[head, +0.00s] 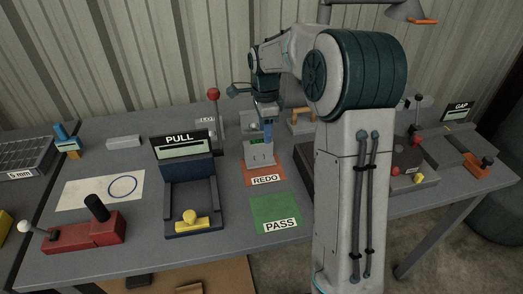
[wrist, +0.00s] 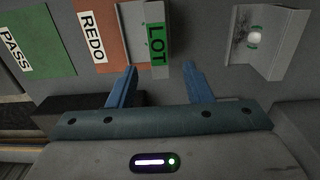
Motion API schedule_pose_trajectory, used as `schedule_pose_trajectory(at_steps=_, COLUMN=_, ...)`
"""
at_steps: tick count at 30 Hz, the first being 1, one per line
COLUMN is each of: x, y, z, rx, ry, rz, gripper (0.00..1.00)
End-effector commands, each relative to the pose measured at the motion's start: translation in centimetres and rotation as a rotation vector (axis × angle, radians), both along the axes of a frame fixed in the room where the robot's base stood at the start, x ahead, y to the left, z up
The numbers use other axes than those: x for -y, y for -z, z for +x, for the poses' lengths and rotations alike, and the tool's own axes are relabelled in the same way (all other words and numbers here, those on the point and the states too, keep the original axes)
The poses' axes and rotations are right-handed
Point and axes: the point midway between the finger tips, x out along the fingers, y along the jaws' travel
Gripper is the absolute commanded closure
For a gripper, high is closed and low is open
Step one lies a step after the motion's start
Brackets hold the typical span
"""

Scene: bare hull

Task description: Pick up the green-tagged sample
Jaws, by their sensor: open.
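The tag appears just beyond the gap between the fingers. I cannot tell the exact height between fingertips and block.
The orange REDO mat (wrist: 92,25) and green PASS mat (head: 275,212) lie side by side. A grey angled bracket (wrist: 272,45) stands right of the sample in the wrist view. A red-knobbed lever (head: 214,95) and the blue PULL fixture (head: 190,195) are to the left.

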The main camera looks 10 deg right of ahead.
Motion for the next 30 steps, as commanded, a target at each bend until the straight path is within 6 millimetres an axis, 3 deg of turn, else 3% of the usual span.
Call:
schedule_pose_trajectory(at_steps=8, x=-0.3, y=2.3, z=-0.1, rx=-0.002, ry=-0.005, rz=0.0, gripper=0.55)
schedule_pose_trajectory(at_steps=16, x=-0.7, y=6.1, z=-0.2, rx=-0.002, ry=-0.005, rz=0.0, gripper=0.55)
schedule_pose_trajectory(at_steps=25, x=-0.7, y=6.7, z=-0.1, rx=0.002, ry=-0.006, rz=-0.001, gripper=0.55)
schedule_pose_trajectory(at_steps=26, x=-0.7, y=6.7, z=-0.1, rx=0.002, ry=-0.006, rz=-0.001, gripper=0.57)
schedule_pose_trajectory(at_steps=30, x=-0.7, y=6.7, z=-0.1, rx=0.002, ry=-0.006, rz=-0.001, gripper=0.96)
